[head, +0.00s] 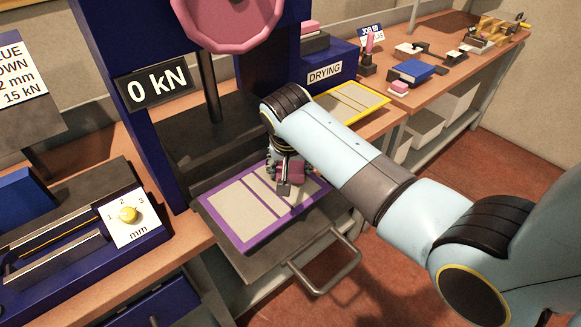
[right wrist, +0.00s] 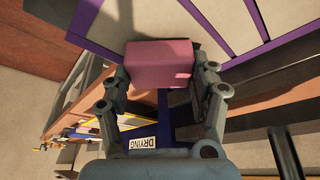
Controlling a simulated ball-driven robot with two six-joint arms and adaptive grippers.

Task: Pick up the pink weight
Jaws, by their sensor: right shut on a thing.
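The pink weight (right wrist: 158,63) is a block with rounded edges, held between the two fingers of my right gripper (right wrist: 160,82) in the right wrist view. In the head view the weight (head: 291,170) is partly hidden by my right gripper (head: 284,180), above the purple-edged board (head: 222,226). I cannot tell whether the weight touches the board. My left gripper is in neither view.
The board lies on the press's dark tray (head: 245,262), which has a metal handle (head: 330,262). A blue press with a pink wheel (head: 240,18) stands behind. A DRYING box (head: 325,55) and a yellow-edged board (head: 357,104) are farther right. Another pink block (head: 398,88) lies on the far bench.

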